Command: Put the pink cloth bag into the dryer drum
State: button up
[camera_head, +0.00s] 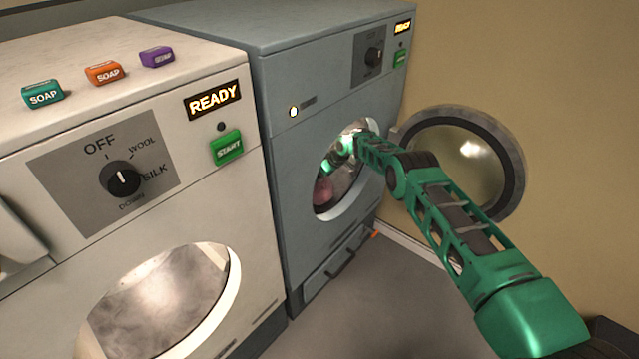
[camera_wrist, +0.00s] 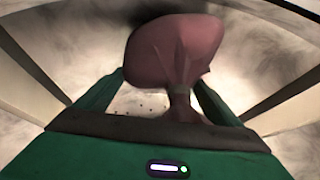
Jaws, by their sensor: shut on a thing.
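The dryer is the blue-grey machine (camera_head: 305,130) on the right, its round door (camera_head: 460,165) swung open to the right. My green arm reaches through the opening, and my gripper (camera_head: 333,165) is inside the drum (camera_head: 345,185). The pink cloth bag (camera_head: 322,192) shows dimly inside the drum, below the gripper. In the wrist view the pink cloth bag (camera_wrist: 175,50) is large, with its narrow neck between the fingers of my gripper (camera_wrist: 165,100). The gripper is shut on that neck. The pale drum wall (camera_wrist: 265,50) surrounds it. Whether the bag touches the drum wall is unclear.
The wall is close on the right behind the open door. The grey floor (camera_head: 370,300) in front is clear.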

aim_at(327, 184)
jog(key=shift+s+d+f, duration=0.1)
jog(key=shift+f, duration=0.2)
jog(key=o, duration=1.9)
jog(key=shift+f, duration=0.2)
jog(key=shift+c, duration=0.2)
jog(key=shift+r, duration=0.1)
jog(key=shift+v, duration=3.95)
jog(key=shift+s, duration=0.1)
